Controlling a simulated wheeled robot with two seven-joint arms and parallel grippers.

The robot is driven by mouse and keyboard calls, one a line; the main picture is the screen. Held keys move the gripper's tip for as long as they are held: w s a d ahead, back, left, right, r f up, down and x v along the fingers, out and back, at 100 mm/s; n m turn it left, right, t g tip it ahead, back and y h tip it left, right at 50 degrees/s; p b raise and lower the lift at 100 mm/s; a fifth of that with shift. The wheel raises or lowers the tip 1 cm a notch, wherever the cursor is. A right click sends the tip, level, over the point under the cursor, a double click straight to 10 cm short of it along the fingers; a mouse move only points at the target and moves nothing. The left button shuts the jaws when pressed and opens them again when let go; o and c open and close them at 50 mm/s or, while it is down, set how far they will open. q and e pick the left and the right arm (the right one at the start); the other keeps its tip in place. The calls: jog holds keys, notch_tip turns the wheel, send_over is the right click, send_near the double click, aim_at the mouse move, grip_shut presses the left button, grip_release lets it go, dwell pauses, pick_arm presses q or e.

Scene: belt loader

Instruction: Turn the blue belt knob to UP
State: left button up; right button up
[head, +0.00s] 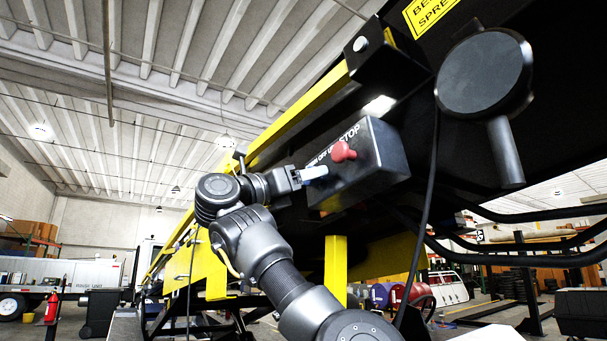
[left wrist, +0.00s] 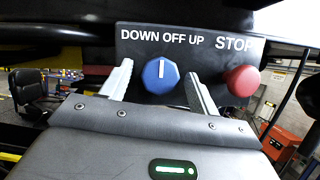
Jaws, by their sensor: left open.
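The blue belt knob (left wrist: 161,76) is on the dark control box (left wrist: 135,42) in the left wrist view. Its white line points straight up, below the word OFF in the label DOWN OFF UP. My left gripper (left wrist: 160,88) is open, with one finger on each side of the knob and a visible gap on both sides. In the head view my left gripper (head: 308,174) is at the left part of the control box (head: 375,150), and the knob is mostly hidden by it. The right gripper is not in view.
A red STOP button (left wrist: 242,80) sits right of the knob; it also shows in the head view (head: 343,152). The yellow loader frame (head: 300,105) runs along above the box. A black cable (head: 430,215) hangs to the right of the box.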

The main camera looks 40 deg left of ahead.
pick_arm(q)
jog(key=shift+c, duration=0.3)
jog(key=c, duration=0.7)
jog(key=shift+a, duration=0.2)
jog(key=shift+c, duration=1)
jog(key=shift+m+g+h+b, duration=0.75)
jog(key=shift+m+b, duration=0.4)
jog(key=shift+m, duration=0.9)
jog(key=shift+m+g+h+b, duration=0.5)
jog(key=shift+m+h+b, duration=0.55)
jog(key=shift+m, duration=1.05)
jog(key=shift+m+g+h+b, duration=0.7)
jog(key=shift+m+b, duration=0.6)
jog(key=shift+m, duration=1.05)
jog(key=o, duration=1)
jog(key=shift+c, duration=0.2)
